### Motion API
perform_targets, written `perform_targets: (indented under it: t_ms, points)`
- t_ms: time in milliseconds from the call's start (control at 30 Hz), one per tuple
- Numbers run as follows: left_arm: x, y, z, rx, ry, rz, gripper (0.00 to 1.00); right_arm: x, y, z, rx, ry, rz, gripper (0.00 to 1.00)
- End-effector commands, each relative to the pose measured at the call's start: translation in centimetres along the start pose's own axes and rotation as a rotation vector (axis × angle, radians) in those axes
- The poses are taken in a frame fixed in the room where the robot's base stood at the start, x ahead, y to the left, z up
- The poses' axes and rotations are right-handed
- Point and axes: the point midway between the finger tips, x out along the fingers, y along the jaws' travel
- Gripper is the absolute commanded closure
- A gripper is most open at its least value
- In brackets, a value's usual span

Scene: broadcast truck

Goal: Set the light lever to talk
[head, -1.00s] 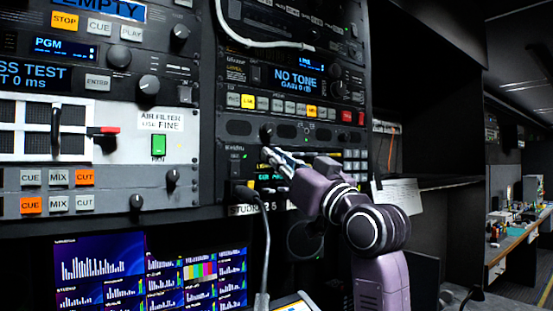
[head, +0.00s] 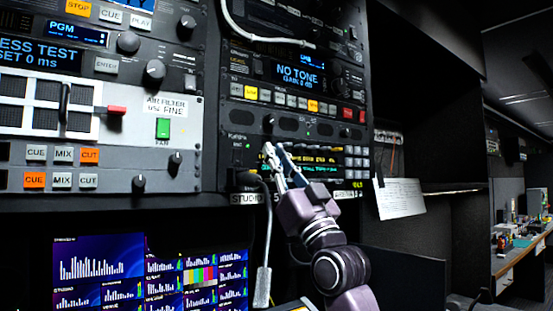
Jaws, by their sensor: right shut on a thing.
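My right gripper (head: 273,149) reaches up from below to the lower rack panel (head: 236,158), the one with a green and yellow lit display (head: 318,158). Its fingertips are at the left part of that panel and shut on a small control there, which I take to be the light lever. The fingers hide most of it, so its position and any "talk" marking cannot be read. A dark knob (head: 268,122) sticks out just above the fingertips, apart from them. My left gripper is out of view.
A cable (head: 267,230) hangs from the panel just left of my right arm. A NO TONE unit (head: 297,76) with lit buttons is above. A grey panel with a red lever (head: 117,111) is left, monitors (head: 100,268) below. A paper sheet (head: 400,197) hangs right.

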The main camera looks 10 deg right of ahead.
Motion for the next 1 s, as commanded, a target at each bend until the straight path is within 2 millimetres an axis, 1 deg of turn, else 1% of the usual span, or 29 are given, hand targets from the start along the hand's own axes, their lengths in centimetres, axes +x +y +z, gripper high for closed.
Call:
perform_targets:
  t_ms: [100,133,200,467,567,667,767,1000]
  points:
    - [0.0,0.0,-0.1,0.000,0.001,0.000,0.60,0.0,0.0,0.0,0.000,0.001,0.000,1.00]
    - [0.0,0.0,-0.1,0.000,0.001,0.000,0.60,0.0,0.0,0.0,0.000,0.001,0.000,0.87]
    - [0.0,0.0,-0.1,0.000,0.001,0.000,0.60,0.0,0.0,0.0,0.000,0.001,0.000,0.82]
    - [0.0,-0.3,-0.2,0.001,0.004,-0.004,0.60,-0.1,0.0,0.0,0.000,0.000,0.000,0.82]
    - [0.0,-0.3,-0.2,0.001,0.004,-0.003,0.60,-0.6,0.1,0.1,0.000,-0.001,0.001,0.82]
    - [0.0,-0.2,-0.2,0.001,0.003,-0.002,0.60,-1.9,0.1,0.1,0.000,-0.001,0.001,0.82]
    - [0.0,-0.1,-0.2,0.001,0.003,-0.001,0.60,-3.8,0.1,0.1,0.000,-0.002,0.001,0.82]
    - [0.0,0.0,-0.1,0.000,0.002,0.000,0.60,-8.8,0.1,0.1,-0.001,-0.002,0.001,0.82]
